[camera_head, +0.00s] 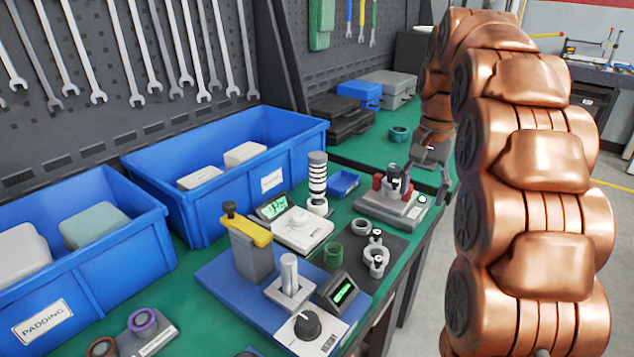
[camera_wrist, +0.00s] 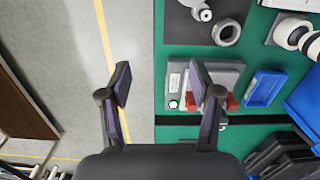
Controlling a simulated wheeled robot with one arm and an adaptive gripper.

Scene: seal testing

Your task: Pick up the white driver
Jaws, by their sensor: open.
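I cannot surely pick out a white driver in either view. A small white-and-black piece (camera_head: 376,238) is by pale rings on a dark mat; it may also show at the top of the wrist view (camera_wrist: 203,12), but its kind is unclear. My gripper (camera_head: 428,180) is at the table's right edge, beside a grey fixture (camera_head: 398,212) with red blocks. In the wrist view my gripper (camera_wrist: 160,75) has its fingers wide apart with nothing between them. Its right finger overlaps the grey fixture (camera_wrist: 228,77); its left finger is over the floor.
Blue bins (camera_head: 215,200) line the back of the green table (camera_head: 350,190). A black-and-white striped stack (camera_head: 317,185), a white scale (camera_head: 298,232) and a blue-based station (camera_head: 225,285) stand in front. A small blue tray (camera_head: 344,183) is behind the fixture. Floor lies to the right.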

